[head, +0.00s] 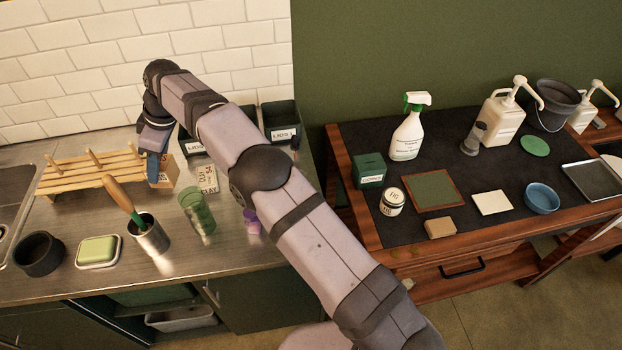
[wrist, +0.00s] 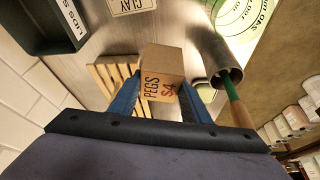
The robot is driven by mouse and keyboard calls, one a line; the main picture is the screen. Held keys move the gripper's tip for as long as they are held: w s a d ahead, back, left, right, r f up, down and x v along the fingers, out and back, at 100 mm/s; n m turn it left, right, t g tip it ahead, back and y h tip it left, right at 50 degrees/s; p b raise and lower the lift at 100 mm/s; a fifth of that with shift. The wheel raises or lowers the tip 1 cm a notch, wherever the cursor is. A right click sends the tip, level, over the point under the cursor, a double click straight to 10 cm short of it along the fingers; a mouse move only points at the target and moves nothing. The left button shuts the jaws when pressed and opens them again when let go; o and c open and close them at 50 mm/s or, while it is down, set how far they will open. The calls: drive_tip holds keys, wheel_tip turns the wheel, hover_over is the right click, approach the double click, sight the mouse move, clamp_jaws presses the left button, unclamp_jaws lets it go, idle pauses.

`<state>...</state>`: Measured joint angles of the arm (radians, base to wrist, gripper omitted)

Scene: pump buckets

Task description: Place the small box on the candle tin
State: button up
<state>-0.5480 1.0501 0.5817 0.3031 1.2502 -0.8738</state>
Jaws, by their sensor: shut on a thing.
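A small cardboard box marked PEGS (head: 163,172) is at the left counter, beside the wooden peg rack. In the wrist view the box (wrist: 162,62) sits between my two blue fingers. My gripper (head: 153,165) is shut on it; its fingers also show in the wrist view (wrist: 160,92). I cannot tell whether the box is clear of the counter. A round white tin with a dark lid (head: 392,203), which looks like the candle tin, stands on the dark right-hand table, left of a green-topped board. Its top is bare.
The wooden rack (head: 90,172), a metal cup with a brush (head: 150,238), green tumblers (head: 200,215) and dark bins (head: 281,120) crowd the counter. A green box (head: 369,170) and spray bottle (head: 408,132) stand near the tin. A gap separates the counter and table.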

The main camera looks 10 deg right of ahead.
drive_tip(key=w+d+m+t, duration=0.2)
drive_tip(key=w+d+m, duration=0.3)
drive_tip(key=d, duration=0.9)
drive_tip(key=m+t+h+b, duration=0.25)
drive_tip(key=m+h, duration=0.25)
drive_tip(key=m, duration=0.6)
hover_over(394, 196)
drive_tip(key=shift+g, duration=0.45)
drive_tip(key=shift+f, duration=5.75)
drive_tip(key=shift+d+f, duration=0.1)
drive_tip(key=shift+f, duration=1.35)
drive_tip(key=shift+f, duration=0.1)
drive_tip(key=o, duration=1)
drive_tip(key=shift+o, duration=0.2)
